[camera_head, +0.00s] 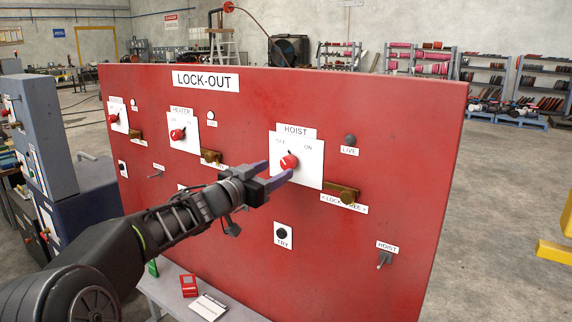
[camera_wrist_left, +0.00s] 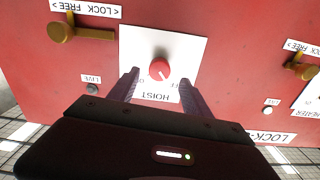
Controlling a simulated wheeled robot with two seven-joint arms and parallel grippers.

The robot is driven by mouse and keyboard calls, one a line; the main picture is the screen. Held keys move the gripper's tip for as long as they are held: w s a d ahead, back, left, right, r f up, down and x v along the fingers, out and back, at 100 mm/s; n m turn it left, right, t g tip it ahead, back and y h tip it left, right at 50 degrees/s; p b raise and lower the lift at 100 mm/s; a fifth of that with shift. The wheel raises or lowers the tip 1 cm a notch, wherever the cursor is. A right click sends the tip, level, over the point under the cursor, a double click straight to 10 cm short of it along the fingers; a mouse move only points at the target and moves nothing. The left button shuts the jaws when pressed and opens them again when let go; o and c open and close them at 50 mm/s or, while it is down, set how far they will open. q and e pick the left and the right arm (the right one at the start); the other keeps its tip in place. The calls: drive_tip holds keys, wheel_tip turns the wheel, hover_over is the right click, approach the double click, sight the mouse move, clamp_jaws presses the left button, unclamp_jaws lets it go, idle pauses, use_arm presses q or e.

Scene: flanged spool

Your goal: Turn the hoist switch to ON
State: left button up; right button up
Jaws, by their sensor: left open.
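The hoist switch is a red round knob (camera_head: 289,161) on a white plate (camera_head: 309,172) labelled HOIST, with OFF at the left and ON at the right, on the red lock-out panel (camera_head: 400,130). In the head view the knob's dark pointer tilts up toward the OFF side. My left gripper (camera_head: 272,174) is open in front of the plate, its purple fingers pointing at the knob. In the left wrist view the knob (camera_wrist_left: 160,69) shows upside down, beyond and between the open fingertips (camera_wrist_left: 157,76). I cannot tell whether the fingers touch it. My right gripper is not in view.
A brass lock slide (camera_head: 342,193) sits just right of and below the hoist plate. A dark LIVE lamp (camera_head: 350,140), a TRY button (camera_head: 282,234) and a HOIST toggle (camera_head: 385,259) are around it. A heater knob (camera_head: 178,134) is to the left. A small table (camera_head: 178,283) stands below.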

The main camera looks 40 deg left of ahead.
sight(286, 164)
use_arm(q)
drive_tip(key=w, duration=0.6)
drive_tip(key=shift+p, duration=0.4)
drive_tip(key=shift+c, duration=0.4)
clamp_jaws()
